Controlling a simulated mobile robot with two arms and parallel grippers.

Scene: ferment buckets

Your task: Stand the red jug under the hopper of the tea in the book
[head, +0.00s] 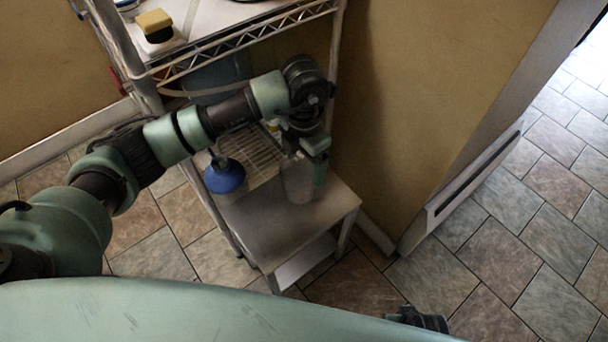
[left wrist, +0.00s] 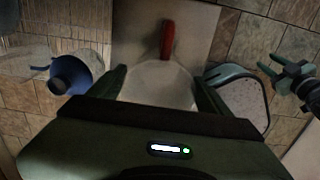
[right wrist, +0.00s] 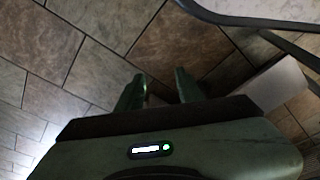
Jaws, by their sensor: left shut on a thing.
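The red jug is a clear, pale vessel (head: 298,182) at the right of a small metal table; its red handle (left wrist: 167,38) shows in the left wrist view. My left gripper (head: 306,148) is shut on the jug, with its fingers at either side of the body in the left wrist view (left wrist: 163,92). I cannot tell whether the jug touches the table. My right gripper (right wrist: 160,90) is open and empty above the floor; it also shows in the left wrist view (left wrist: 290,78). No hopper or book can be made out clearly.
The small metal table (head: 265,235) has a blue-topped container (head: 226,176) at left and a wire grate (head: 258,158) behind. A bluish bucket (head: 220,72) is partly hidden behind my left arm, below a wire shelf (head: 245,62). A yellow sponge-like block (head: 154,22) lies above. A wall stands at right.

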